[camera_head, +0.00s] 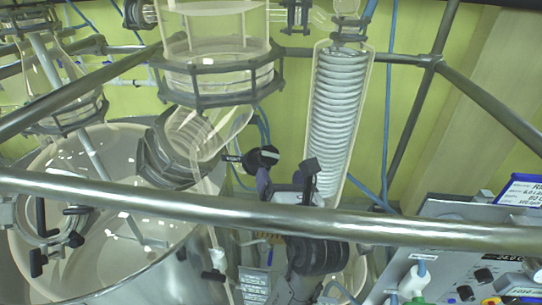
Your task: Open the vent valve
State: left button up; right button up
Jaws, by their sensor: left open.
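A black round knob (262,158) sits on a short stem at the side of the glass elbow, in the middle of the head view. It looks like the vent valve's handle, but I see no label on it. My left gripper (287,178) is just below and to the right of the knob. Its two dark fingers are apart, with nothing visible between them. The left finger appears close under the knob; I cannot tell whether they touch. The rail in front hides part of my left arm. My right gripper is not in view.
A thick metal rail (410,230) crosses the whole foreground. A coiled glass condenser (338,115) stands behind and right of my gripper. A flanged glass column (217,85) is at upper left, above a large glass vessel (50,160). A control panel (455,265) is at lower right.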

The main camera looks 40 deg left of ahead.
aim_at(271, 159)
pick_arm(q)
jog(key=p+x, duration=0.1)
jog(key=x, duration=0.5)
jog(key=shift+w+a, duration=0.2)
jog(key=shift+a, duration=0.1)
jog(key=shift+x, duration=0.85)
jog(key=c, duration=0.9)
